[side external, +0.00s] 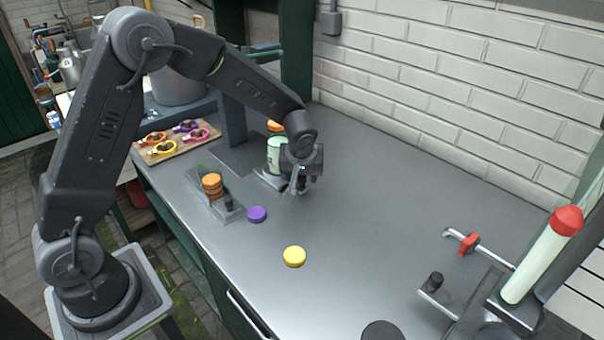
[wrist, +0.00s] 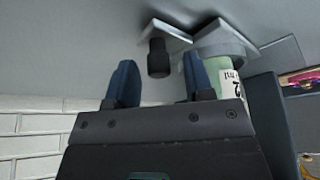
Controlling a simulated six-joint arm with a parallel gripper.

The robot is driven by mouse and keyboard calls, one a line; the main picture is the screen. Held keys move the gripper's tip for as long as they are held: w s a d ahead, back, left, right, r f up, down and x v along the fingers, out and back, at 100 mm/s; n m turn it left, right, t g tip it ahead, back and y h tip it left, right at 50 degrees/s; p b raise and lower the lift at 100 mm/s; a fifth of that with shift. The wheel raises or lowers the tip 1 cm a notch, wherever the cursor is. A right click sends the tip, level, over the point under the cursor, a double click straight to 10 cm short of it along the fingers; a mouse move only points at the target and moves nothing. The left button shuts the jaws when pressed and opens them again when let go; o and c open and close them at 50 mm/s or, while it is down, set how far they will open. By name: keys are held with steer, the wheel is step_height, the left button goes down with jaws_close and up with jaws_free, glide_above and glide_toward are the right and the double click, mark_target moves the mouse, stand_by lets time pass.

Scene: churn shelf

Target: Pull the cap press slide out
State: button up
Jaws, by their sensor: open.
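My gripper (side external: 299,188) is low over the grey worktop, beside a pale green bottle (side external: 274,155) with an orange cap. In the wrist view, its two blue fingers (wrist: 159,85) are open and apart. A dark cylindrical knob (wrist: 158,58) on a light metal plate (wrist: 166,32) shows in the gap between them; I take this for the cap press slide. Gaps show between knob and fingers, and I cannot tell how deep it lies. The bottle (wrist: 229,75) stands just right of the fingers in that view. In the side view my gripper hides most of this knob.
A clear holder with stacked orange caps (side external: 212,184) stands left. A purple cap (side external: 257,214) and a yellow cap (side external: 294,256) lie in front. A dark upright (side external: 233,123) stands behind. A red-handled valve (side external: 469,243) and another knob (side external: 435,281) are right. Mid-worktop is free.

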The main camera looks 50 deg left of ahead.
steer(key=v, duration=1.4)
steer(key=s+r+m+t+h, duration=0.1)
steer(key=s+m, duration=0.3)
steer(key=s, duration=0.7)
steer(key=s+d+r+m+t+h, duration=0.1)
steer(key=s+r+m, duration=0.3)
steer(key=s, duration=0.8)
steer(key=shift+s+r+m+h, duration=0.3)
steer(key=shift+m+h, duration=0.2)
steer(key=shift+h, duration=0.1)
steer(key=shift+d, duration=0.1)
